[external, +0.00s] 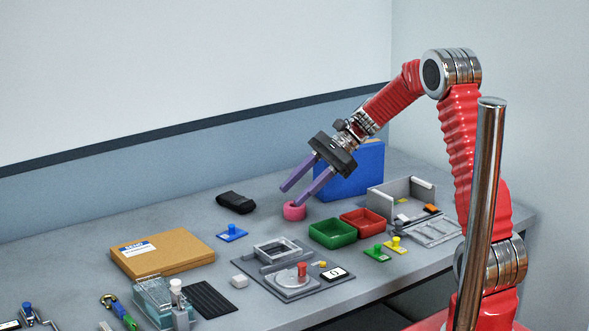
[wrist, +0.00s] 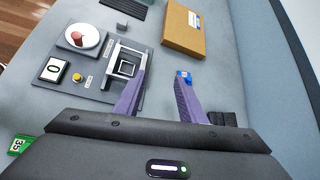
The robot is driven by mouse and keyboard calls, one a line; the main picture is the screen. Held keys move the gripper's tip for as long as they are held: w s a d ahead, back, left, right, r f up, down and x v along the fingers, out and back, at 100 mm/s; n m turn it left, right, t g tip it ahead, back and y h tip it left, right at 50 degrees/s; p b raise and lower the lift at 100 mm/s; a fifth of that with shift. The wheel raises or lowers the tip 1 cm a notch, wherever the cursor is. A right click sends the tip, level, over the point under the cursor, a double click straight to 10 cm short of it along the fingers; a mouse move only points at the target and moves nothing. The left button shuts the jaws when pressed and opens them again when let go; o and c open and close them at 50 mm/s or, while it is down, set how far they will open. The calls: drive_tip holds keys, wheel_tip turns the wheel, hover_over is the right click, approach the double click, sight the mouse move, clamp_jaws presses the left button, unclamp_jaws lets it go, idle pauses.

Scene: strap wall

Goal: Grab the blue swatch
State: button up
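The blue swatch (external: 231,233) is a small flat blue plate with a blue knob, lying on the grey table between the cardboard box and the black folded item. In the wrist view the blue swatch (wrist: 187,74) shows just past the tip of the right finger, which partly hides it. My gripper (external: 290,196) has two purple fingers, spread apart with nothing between them. It is raised above the table, to the right of the swatch in the external view. The open fingers also show in the wrist view (wrist: 160,80).
A cardboard box (external: 162,253) lies left of the swatch and a black folded item (external: 236,202) behind it. A grey panel (external: 290,285) with a red knob stands in front. Green (external: 333,232) and red (external: 363,222) trays are right.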

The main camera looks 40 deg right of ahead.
drive_tip(key=w+d+f+m+y, duration=0.1)
drive_tip(key=w+f+m, duration=0.1)
drive_tip(key=w, duration=0.1)
drive_tip(key=w+f+m+t+y, duration=0.1)
drive_tip(key=w+f, duration=0.2)
drive_tip(key=w+d+f+m+t, duration=0.1)
drive_tip(key=w+f+m, duration=0.1)
drive_tip(key=w, duration=0.1)
drive_tip(key=shift+d+f+m+y, duration=0.25)
drive_tip(key=shift+d+m+y, duration=0.05)
drive_tip(key=shift+d+y, duration=0.1)
drive_tip(key=shift+a, duration=0.1)
approach(239, 233)
drive_tip(key=a, duration=0.2)
drive_tip(key=w+a, duration=0.1)
drive_tip(key=a, duration=0.1)
drive_tip(key=shift+w+r, duration=0.15)
drive_tip(key=shift+r, duration=0.05)
drive_tip(key=shift+a, duration=0.1)
drive_tip(key=shift+x, duration=2.55)
drive_tip(key=shift+r, duration=0.1)
drive_tip(key=shift+c, duration=0.2)
